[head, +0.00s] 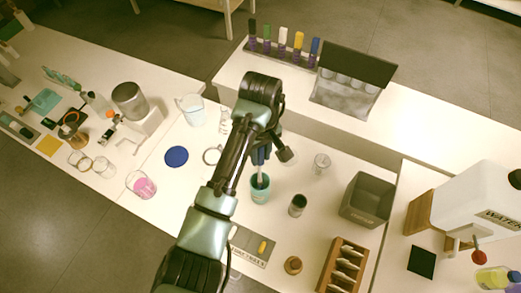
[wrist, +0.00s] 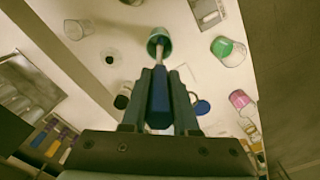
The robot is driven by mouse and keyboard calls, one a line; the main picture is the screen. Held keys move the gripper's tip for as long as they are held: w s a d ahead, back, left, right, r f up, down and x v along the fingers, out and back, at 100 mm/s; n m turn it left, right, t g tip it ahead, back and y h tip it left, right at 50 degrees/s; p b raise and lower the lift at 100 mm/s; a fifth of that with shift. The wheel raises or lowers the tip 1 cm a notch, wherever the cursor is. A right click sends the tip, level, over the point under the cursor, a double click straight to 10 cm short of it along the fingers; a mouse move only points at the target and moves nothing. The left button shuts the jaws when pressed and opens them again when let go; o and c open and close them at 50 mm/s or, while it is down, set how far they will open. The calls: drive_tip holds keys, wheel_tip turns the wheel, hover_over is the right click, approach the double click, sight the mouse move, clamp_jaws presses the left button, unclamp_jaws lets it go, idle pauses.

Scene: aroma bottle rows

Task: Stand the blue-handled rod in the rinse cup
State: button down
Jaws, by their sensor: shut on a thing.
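My gripper (head: 262,158) points down over the worktop and is shut on the blue-handled rod. The blue handle (wrist: 159,98) sits between the two fingers in the wrist view. The rod's pale shaft (head: 260,176) runs down from the fingers to the teal rinse cup (head: 260,195). In the wrist view the shaft ends within the mouth of the cup (wrist: 154,38). The rod looks close to upright. How deep its tip is, and whether it touches the bottom, I cannot tell. The cup stands upright on the white worktop.
A dark cylinder (head: 298,206) stands right of the cup, with a clear glass (head: 322,163) behind it. A grey bin (head: 368,199) and a wooden rack (head: 343,266) are farther right. A blue disc (head: 176,156) and a beaker of pink liquid (head: 141,185) lie left.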

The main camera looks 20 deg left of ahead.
drive_tip(key=shift+f+b, duration=2.05)
drive_tip(key=shift+f, duration=2)
drive_tip(key=c, duration=0.6)
unclamp_jaws()
drive_tip(key=shift+r, duration=0.1)
wheel_tip(320, 180, up, 11)
drive_tip(key=shift+r+p, duration=0.15)
drive_tip(key=shift+p, duration=0.7)
drive_tip(key=shift+r+p, duration=0.75)
